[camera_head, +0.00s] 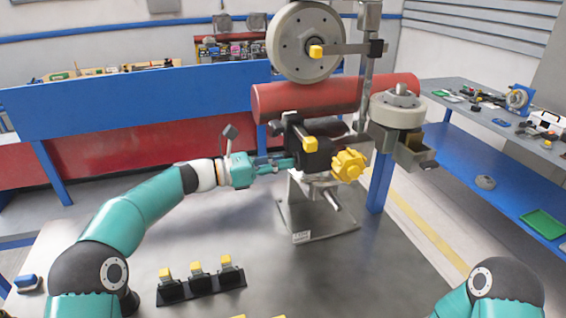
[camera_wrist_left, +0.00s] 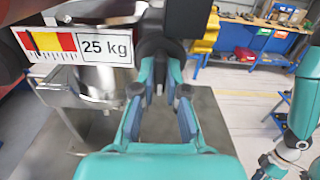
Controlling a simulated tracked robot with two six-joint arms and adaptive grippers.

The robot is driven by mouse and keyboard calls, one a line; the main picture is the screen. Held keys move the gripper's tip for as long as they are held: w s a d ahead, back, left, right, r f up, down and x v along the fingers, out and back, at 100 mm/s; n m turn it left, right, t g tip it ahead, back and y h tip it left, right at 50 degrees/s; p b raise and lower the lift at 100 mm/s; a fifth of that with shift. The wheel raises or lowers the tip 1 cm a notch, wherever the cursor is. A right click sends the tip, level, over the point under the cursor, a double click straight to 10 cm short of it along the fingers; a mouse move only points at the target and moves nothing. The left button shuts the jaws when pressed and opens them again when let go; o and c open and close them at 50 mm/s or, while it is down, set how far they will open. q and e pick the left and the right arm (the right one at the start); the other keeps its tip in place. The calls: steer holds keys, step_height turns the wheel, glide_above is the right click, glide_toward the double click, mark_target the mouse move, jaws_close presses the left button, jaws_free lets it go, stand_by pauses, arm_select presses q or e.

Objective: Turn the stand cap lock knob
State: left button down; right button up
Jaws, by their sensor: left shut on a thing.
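The stand (camera_head: 315,215) stands on the table, with a black block (camera_head: 318,160) and a yellow lobed knob (camera_head: 348,165) on its front. In the left wrist view the yellow knob (camera_wrist_left: 207,35) is right of the fingertips. My left gripper (camera_head: 290,163) reaches the stand from the left. In the left wrist view its fingers (camera_wrist_left: 161,88) are closed on a black part (camera_wrist_left: 160,42), which appears to be the stand cap lock knob. The fingertips hide part of it. My right arm (camera_head: 490,290) shows at the lower right; its gripper is not clearly visible.
A wheel (camera_head: 304,42) and a red cylinder (camera_head: 335,95) are above the stand. A round grey part (camera_head: 398,108) is at its right. A black rack with yellow-topped pieces (camera_head: 202,288) lies at the table front. A "25 kg" label (camera_wrist_left: 105,47) hangs close to the left finger.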

arm_select(q)
steer(key=c, duration=1.2)
jaws_free()
steer(key=shift+w, duration=0.15)
steer(key=v, duration=1.2)
steer(key=shift+f, duration=0.1)
